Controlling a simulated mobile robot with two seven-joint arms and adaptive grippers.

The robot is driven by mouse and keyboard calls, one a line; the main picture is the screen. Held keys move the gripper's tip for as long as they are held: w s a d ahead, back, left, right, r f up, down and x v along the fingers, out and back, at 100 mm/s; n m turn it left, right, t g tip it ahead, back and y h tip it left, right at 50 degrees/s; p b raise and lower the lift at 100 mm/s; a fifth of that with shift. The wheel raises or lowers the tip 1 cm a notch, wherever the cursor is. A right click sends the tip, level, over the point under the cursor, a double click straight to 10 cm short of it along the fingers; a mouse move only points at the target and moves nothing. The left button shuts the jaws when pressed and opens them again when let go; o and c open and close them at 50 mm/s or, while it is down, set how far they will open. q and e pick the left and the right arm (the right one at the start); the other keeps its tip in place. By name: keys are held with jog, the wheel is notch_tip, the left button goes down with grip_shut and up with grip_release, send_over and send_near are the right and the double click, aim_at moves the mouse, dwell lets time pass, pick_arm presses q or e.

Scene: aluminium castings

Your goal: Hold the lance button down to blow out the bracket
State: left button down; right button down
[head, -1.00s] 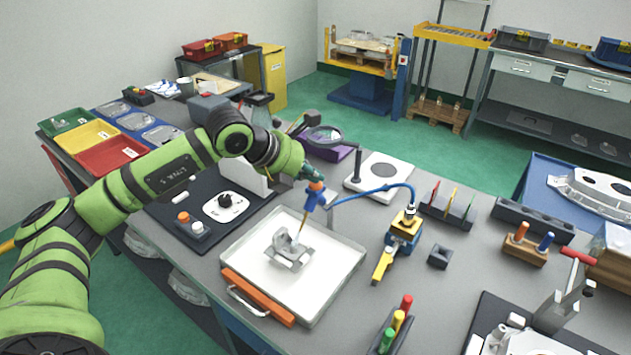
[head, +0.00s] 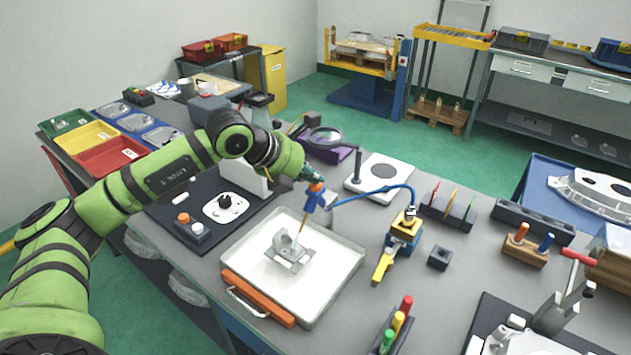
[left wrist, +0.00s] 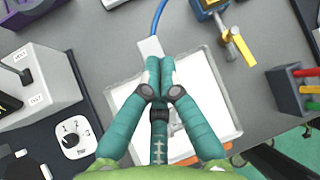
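The grey metal bracket (head: 290,250) lies in a shallow white tray (head: 337,262) on the bench. My left gripper (head: 315,184) is above the tray, with its fingers shut on the blue lance (head: 313,200). An orange part shows at the lance's top, by the fingertips. The lance's thin nozzle slants down to the bracket; whether it touches is unclear. In the left wrist view the teal fingers (left wrist: 160,72) are together, hiding the lance and bracket. I cannot tell whether the button is pressed. My right gripper is in neither view.
A blue hose (head: 372,191) runs from the lance to a yellow-and-blue valve unit (head: 404,232) right of the tray. An orange bar with a handle (head: 258,297) lies along the tray's front. A dial panel (head: 225,206) is at left.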

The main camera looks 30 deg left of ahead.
aim_at(312, 186)
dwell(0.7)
pick_arm(q)
jog(key=shift+r+p, duration=0.5)
jog(key=shift+r, duration=0.5)
jog(key=shift+r+p, duration=1.55)
jog(key=shift+r, duration=1)
jog(key=shift+f, duration=0.1)
